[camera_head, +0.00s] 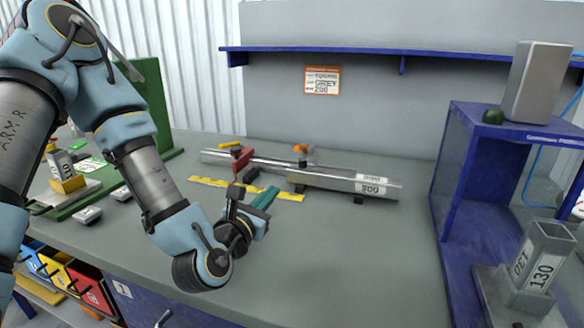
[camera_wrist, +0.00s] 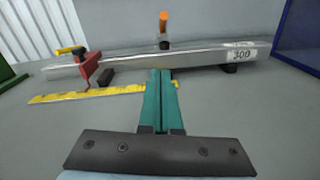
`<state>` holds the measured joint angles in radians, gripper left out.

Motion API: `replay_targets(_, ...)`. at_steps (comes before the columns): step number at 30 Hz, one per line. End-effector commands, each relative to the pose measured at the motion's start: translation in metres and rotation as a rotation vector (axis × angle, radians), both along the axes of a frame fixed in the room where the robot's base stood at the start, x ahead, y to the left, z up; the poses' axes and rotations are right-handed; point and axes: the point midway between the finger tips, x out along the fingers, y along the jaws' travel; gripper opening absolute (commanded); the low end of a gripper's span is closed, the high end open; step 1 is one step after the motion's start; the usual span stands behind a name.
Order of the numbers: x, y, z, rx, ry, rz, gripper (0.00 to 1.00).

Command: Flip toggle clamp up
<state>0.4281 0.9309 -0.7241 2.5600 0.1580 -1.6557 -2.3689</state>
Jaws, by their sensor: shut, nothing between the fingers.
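A small clamp with an orange handle (camera_head: 302,148) stands at the back of a long silver tube (camera_head: 330,178) on the bench, near the tube's middle. In the wrist view its orange handle (camera_wrist: 164,18) points up, with a grey metal part below it. A red clamp (camera_head: 241,160) with a yellow handle sits at the tube's left part; it also shows in the wrist view (camera_wrist: 88,66). I cannot tell for sure which is the toggle clamp. My gripper (camera_head: 270,192) has teal fingers, shut and empty, in front of the tube; in the wrist view its fingertips (camera_wrist: 160,73) overlap the tube's near edge.
A yellow ruler (camera_head: 285,195) lies in front of the tube. A blue stand (camera_head: 450,165) with a grey block on top rises at the right. A green stand (camera_head: 150,100) is at the left. The bench in front of the tube's right part is clear.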

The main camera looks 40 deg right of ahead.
Motion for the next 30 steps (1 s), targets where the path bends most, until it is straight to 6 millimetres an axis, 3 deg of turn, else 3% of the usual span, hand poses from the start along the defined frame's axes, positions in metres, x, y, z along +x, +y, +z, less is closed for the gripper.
replay_targets(14, 0.005, -0.011, -0.003, -0.001, -0.006, -0.001, 0.00)
replay_targets(28, 0.044, -0.091, 0.002, 0.000, -0.002, -0.001, 0.00)
replay_targets(30, 0.044, -0.095, 0.017, 0.000, -0.006, -0.002, 0.00)
